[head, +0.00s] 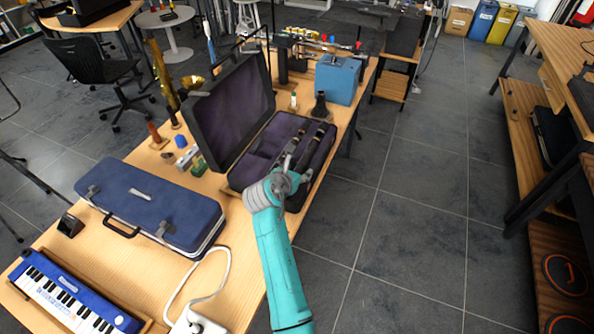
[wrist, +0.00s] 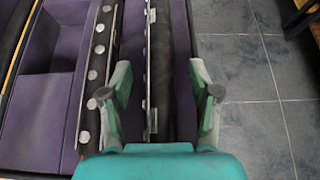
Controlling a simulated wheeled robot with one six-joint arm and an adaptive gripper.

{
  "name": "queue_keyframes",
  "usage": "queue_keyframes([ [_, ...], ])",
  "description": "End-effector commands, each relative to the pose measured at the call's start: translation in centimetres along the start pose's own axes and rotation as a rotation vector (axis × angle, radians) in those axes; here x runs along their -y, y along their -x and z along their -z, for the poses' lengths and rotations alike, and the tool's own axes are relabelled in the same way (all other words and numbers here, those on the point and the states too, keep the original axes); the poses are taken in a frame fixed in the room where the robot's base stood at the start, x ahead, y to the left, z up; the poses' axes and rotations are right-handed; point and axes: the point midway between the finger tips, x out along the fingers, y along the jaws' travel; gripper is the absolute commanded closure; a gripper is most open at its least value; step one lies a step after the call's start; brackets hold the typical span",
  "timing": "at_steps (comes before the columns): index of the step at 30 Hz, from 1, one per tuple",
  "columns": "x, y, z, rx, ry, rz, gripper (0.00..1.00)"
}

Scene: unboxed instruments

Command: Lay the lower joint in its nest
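An open dark case (head: 232,110) with purple lining lies on the wooden table, its lid raised at the left. Two long dark joints with silver keys lie lengthwise in its right part. One dark joint (wrist: 160,60) runs between my fingers in the wrist view; the other joint (wrist: 98,60) lies to its left. Which one is the lower joint I cannot tell. My gripper (wrist: 161,95) is open over the case, with visible gaps between its fingers and the joint. In the head view my gripper (head: 285,172) and wrist hide the case's near part.
Empty purple compartments (wrist: 50,45) lie left of the joints. A closed blue case (head: 150,205) and a small keyboard (head: 70,292) lie nearer on the table. A blue box (head: 339,79) stands behind. Tiled floor is free at the right.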

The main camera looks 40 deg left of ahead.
Motion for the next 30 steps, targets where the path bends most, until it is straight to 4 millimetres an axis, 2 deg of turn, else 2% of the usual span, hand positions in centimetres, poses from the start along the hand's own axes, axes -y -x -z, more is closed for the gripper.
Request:
queue_keyframes([
  [5, 0.0, 0.2, 0.1, -0.001, 0.0, 0.0, 0.38],
  [8, -0.1, 1.1, 0.1, -0.001, 0.001, 0.0, 0.38],
  [21, -0.1, 9.1, 0.1, 0.001, 0.0, -0.002, 0.38],
  [25, -0.1, 10.8, 0.1, 0.001, 0.001, -0.001, 0.38],
  [30, 0.0, 11.9, 0.0, 0.0, 0.0, 0.0, 0.38],
])
